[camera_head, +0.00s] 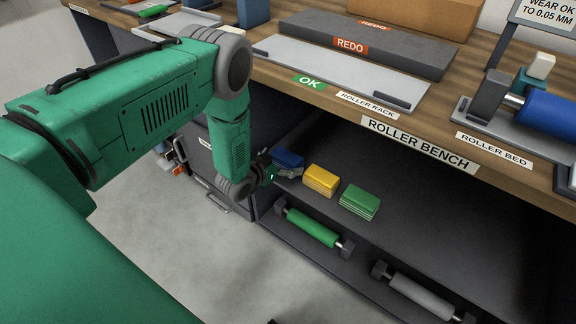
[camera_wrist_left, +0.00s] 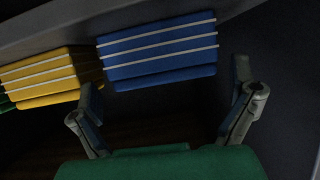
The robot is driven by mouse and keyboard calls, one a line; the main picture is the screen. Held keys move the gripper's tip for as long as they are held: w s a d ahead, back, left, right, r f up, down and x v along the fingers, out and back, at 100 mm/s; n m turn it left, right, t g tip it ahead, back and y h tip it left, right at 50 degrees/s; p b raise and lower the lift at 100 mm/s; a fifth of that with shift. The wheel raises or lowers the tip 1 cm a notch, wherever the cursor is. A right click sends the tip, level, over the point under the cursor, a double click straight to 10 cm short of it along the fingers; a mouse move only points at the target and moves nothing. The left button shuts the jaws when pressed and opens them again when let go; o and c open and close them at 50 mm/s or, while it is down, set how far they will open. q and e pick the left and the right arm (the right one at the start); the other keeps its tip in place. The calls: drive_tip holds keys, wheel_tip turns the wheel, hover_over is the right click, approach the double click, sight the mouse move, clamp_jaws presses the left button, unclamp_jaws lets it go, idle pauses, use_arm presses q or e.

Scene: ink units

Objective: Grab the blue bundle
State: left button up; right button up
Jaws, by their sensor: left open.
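The blue bundle (camera_head: 288,158) lies on the shelf under the bench top, at the left end of a row of bundles. In the left wrist view the blue bundle (camera_wrist_left: 158,55), with pale bands, is just ahead of the fingers. My left gripper (camera_head: 283,172) reaches into the shelf from the left, close to the blue bundle. In the left wrist view my left gripper (camera_wrist_left: 168,95) is open and empty, its fingers spread toward either side of the bundle. Whether a finger touches it I cannot tell. My right gripper is not in view.
A yellow bundle (camera_head: 321,180) sits right beside the blue one, then a green bundle (camera_head: 360,201). A green roller (camera_head: 313,227) and a grey roller (camera_head: 420,297) lie below. The bench top edge (camera_head: 400,133) overhangs the shelf.

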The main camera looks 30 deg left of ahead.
sight(284, 160)
use_arm(q)
drive_tip(key=x, duration=0.3)
drive_tip(key=shift+s+a+f+b, duration=0.1)
drive_tip(key=shift+a+f+b, duration=0.1)
drive_tip(key=shift+b, duration=0.2)
drive_tip(key=shift+d+r, duration=0.1)
drive_tip(key=shift+r, duration=0.05)
drive_tip(key=c, duration=0.9)
